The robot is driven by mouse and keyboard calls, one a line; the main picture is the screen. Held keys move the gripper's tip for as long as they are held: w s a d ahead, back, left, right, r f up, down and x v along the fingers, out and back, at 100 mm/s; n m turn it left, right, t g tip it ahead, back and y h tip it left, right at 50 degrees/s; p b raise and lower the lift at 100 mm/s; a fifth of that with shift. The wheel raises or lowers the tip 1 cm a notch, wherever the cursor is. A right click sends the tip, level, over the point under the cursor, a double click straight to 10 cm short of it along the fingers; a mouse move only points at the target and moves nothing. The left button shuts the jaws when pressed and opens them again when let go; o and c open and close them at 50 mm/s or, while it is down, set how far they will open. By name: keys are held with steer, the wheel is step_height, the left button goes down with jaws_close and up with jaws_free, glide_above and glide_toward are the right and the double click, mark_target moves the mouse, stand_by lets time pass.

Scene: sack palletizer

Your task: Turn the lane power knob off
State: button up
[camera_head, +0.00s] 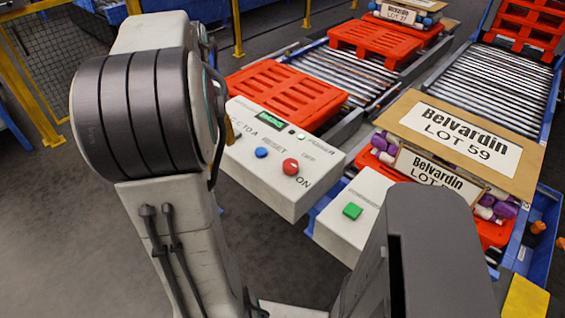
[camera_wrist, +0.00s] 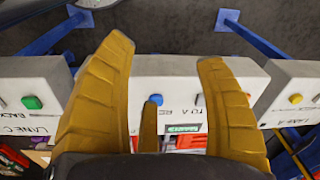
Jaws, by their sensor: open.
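A red round knob (camera_head: 290,166) sits on a light grey control box (camera_head: 270,195), near the printed words OFF and ON. I cannot tell which word it points at. A blue button (camera_head: 261,152) and a small green display (camera_head: 271,122) are on the same box. In the head view, a yellow finger of my gripper (camera_head: 230,131) shows at the box's left end; my arm hides the rest. In the wrist view, my gripper (camera_wrist: 163,50) is open and empty, its fingers spread over the box, with the blue button (camera_wrist: 156,99) between them.
A second grey box with a green button (camera_head: 352,211) stands to the right. Red pallets (camera_head: 285,92) lie on roller conveyors (camera_head: 500,85) behind.

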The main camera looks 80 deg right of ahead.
mark_target(291, 163)
steer(key=s+d+f+m, duration=0.1)
steer(key=s+d+m, duration=0.1)
steer(key=s, duration=0.3)
steer(key=s+d+f+m, duration=0.1)
steer(key=s+d+m, duration=0.2)
steer(key=s, duration=0.2)
steer(key=s+d+f+m+y, duration=0.1)
steer(key=s+d+m, duration=0.2)
steer(key=s, duration=0.2)
steer(key=shift+s, duration=0.35)
steer(key=shift+s+f, duration=0.15)
steer(key=shift+f, duration=0.2)
steer(key=shift+f+b, duration=0.45)
steer(key=shift+f, duration=2.75)
steer(key=shift+o, duration=0.2)
steer(key=c, duration=1.3)
steer(key=shift+o, duration=0.2)
